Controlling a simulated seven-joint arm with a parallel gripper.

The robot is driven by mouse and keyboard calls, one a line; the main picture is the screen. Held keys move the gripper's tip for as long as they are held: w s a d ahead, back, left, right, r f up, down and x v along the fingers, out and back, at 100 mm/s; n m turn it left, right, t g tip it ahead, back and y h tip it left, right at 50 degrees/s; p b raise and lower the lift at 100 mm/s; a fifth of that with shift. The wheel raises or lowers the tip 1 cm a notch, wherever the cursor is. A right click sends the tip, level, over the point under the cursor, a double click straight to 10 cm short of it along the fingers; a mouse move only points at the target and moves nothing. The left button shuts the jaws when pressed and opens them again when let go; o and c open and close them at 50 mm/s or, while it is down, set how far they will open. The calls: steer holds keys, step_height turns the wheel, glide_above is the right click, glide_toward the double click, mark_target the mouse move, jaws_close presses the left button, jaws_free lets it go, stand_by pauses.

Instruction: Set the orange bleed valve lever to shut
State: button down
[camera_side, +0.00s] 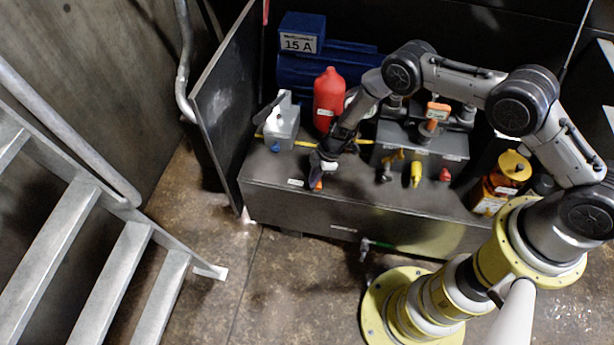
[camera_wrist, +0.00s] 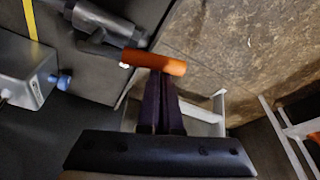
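The orange lever (camera_wrist: 155,62) lies roughly crosswise in the wrist view, joined at its left end to a grey cylindrical valve body (camera_wrist: 105,22). In the side view a small part of the orange lever (camera_side: 318,185) shows at my gripper (camera_side: 322,172), near the bench's front edge. In the wrist view my gripper's dark fingers (camera_wrist: 159,80) are close together, with their tips at the lever. The lever runs across both tips rather than between them. Whether they touch it is unclear. My gripper hides most of the valve in the side view.
A grey box with a blue knob (camera_side: 282,128) stands left of my gripper, and a red bottle (camera_side: 328,98) behind it. A grey box with coloured handles (camera_side: 422,150) and an orange container (camera_side: 502,182) stand to the right. A dark upright panel (camera_side: 226,105) bounds the left.

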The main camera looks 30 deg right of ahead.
steer(key=shift+s+d, duration=0.45)
steer(key=shift+d, duration=0.2)
steer(key=d+n, duration=0.1)
steer(key=n, duration=0.2)
steer(key=shift+s+d+g, duration=0.4)
steer(key=shift+w+d+n+g, duration=0.2)
steer(key=shift+d+n, duration=0.5)
steer(key=shift+d, duration=0.75)
steer(key=shift+w+d+n+g, duration=0.1)
steer(key=shift+d+n+g, duration=0.2)
steer(key=shift+d+n, duration=0.75)
steer(key=shift+d+m, duration=0.35)
steer(key=shift+d, duration=0.15)
